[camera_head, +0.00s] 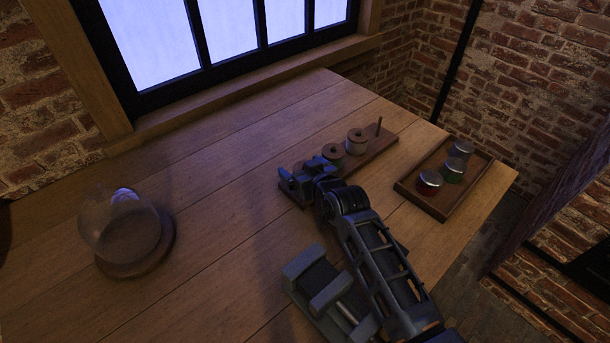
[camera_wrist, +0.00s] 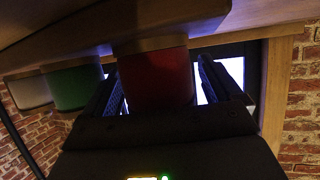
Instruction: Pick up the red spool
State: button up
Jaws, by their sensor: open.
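The red spool (camera_wrist: 155,80) shows in the wrist view, between the two fingers of my open gripper (camera_wrist: 160,68). A wooden flange spans one end of it. I cannot tell whether the fingers touch it. In the head view my gripper (camera_head: 303,180) is at the left end of the wooden spool rack (camera_head: 376,148) and hides the red spool. The green spool (camera_wrist: 75,86) and a pale grey spool (camera_wrist: 29,92) stand beside it in the wrist view. In the head view they are the green spool (camera_head: 333,154) and the pale spool (camera_head: 356,142).
A bare peg (camera_head: 379,126) stands at the rack's right end. A wooden tray (camera_head: 417,199) with three lidded jars lies further right. A grey vise (camera_head: 318,283) is beside my arm. A glass dome (camera_head: 118,228) stands at left. The table between dome and rack is clear.

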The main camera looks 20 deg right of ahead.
jog(key=c, duration=1.1)
jog(key=shift+c, duration=0.2)
